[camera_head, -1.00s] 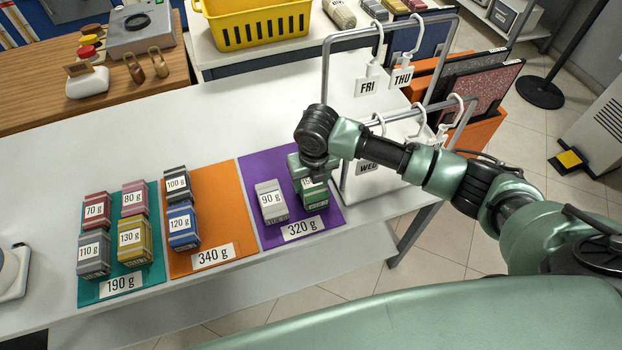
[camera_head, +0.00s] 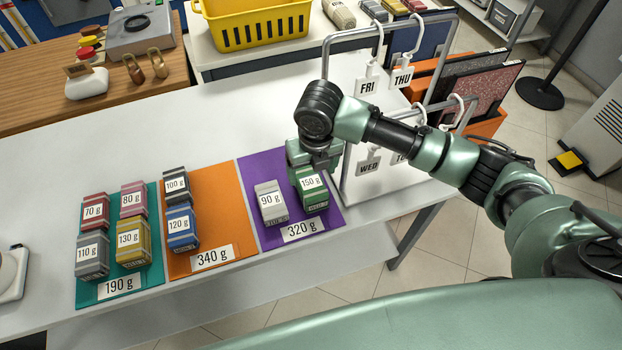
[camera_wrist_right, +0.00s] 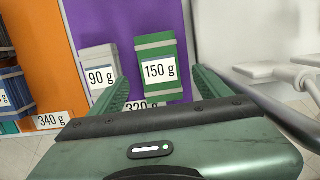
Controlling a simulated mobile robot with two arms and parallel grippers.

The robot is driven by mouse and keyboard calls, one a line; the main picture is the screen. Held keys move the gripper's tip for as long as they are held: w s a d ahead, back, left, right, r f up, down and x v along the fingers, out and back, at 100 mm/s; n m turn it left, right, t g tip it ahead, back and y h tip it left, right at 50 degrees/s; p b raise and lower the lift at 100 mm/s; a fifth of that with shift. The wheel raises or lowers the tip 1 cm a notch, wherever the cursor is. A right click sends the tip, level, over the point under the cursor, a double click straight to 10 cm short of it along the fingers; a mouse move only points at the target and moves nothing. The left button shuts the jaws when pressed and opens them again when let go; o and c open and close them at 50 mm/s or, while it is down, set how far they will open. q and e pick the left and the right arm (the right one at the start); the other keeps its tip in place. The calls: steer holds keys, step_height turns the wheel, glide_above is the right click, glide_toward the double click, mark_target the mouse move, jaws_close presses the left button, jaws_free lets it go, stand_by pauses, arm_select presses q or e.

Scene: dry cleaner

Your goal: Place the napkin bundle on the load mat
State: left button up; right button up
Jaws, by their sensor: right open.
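The pictures do not show which labelled bundle is the napkin one. The green 150 g bundle (camera_head: 312,190) stands on the purple 320 g mat (camera_head: 262,236), right of the grey 90 g bundle (camera_head: 270,203). My right gripper (camera_head: 313,164) is open just above and behind the green bundle, holding nothing. In the right wrist view its fingers (camera_wrist_right: 162,88) are apart, with the green bundle (camera_wrist_right: 161,70) beyond and between them. The orange 340 g mat (camera_head: 215,205) holds the dark 100 g (camera_head: 176,185) and blue 120 g (camera_head: 182,228) bundles. My left gripper is not in view.
A teal 190 g mat (camera_head: 92,293) holds several bundles at left. A metal rack (camera_head: 326,70) with day tags stands close right of my right gripper. A yellow basket (camera_head: 262,30) is behind. The white table (camera_head: 230,110) is clear behind the mats.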

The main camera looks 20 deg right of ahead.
mark_target(313, 187)
step_height(313, 187, up, 6)
steer(key=shift+s, duration=0.45)
